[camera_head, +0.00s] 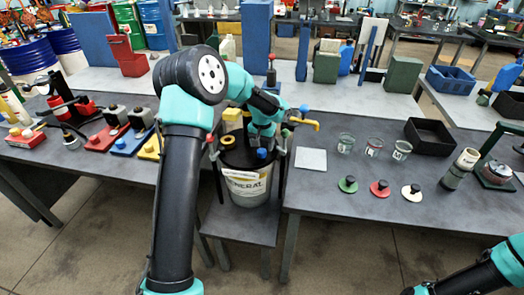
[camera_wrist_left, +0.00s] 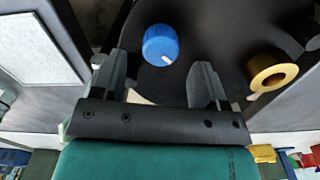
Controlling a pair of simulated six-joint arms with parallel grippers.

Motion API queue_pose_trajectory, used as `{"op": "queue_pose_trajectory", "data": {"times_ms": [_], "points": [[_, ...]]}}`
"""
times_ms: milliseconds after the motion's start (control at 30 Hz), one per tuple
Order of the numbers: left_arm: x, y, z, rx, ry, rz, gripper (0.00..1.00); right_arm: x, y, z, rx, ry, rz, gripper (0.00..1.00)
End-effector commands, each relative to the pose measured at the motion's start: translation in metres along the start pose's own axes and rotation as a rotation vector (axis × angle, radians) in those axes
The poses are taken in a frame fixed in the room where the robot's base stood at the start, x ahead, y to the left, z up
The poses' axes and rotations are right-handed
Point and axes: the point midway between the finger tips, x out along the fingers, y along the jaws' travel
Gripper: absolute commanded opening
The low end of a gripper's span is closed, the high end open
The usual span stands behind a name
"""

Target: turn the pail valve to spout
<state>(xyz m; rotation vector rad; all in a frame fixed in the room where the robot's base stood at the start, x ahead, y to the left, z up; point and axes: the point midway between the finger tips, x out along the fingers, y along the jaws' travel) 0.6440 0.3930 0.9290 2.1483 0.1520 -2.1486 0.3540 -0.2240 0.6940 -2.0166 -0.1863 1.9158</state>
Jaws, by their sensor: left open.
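The pail (camera_head: 247,188) stands on a low stand between the two dark tables, with a dark lid on top. On the lid sits a round blue knob (camera_head: 262,153) with a pale mark at its edge; the knob also shows in the left wrist view (camera_wrist_left: 160,42). I take this knob for the valve. My left gripper (camera_wrist_left: 160,68) is open above the lid, its two fingers apart on either side of the knob and not closed on it. In the head view my left wrist partly covers the lid. My right gripper is out of view.
A yellow ring-shaped fitting (camera_wrist_left: 273,72) is also on the lid. A yellow spout (camera_head: 304,122) sticks out right of the pail. Glass beakers (camera_head: 346,143), a white square plate (camera_head: 311,159) and coloured lids (camera_head: 380,188) are on the right table.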

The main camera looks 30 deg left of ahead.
Motion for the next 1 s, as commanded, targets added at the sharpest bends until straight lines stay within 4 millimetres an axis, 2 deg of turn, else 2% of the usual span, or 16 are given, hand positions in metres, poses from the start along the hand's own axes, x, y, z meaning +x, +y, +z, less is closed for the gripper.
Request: {"op": "queue_pose_trajectory", "data": {"times_ms": [100, 200, 600, 1000], "points": [[0.018, 0.0, 0.0, -0.002, -0.002, 0.0, 0.67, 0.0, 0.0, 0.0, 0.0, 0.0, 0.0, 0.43], [0.028, -0.001, 0.0, -0.001, -0.002, 0.0, 0.67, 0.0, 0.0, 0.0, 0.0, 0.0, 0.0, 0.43], [0.034, 0.0, 0.0, -0.001, 0.0, 0.0, 0.67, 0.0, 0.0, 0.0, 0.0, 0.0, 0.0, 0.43], [0.034, 0.0, 0.0, -0.001, 0.0, 0.0, 0.29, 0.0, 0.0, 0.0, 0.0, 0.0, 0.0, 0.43]]}}
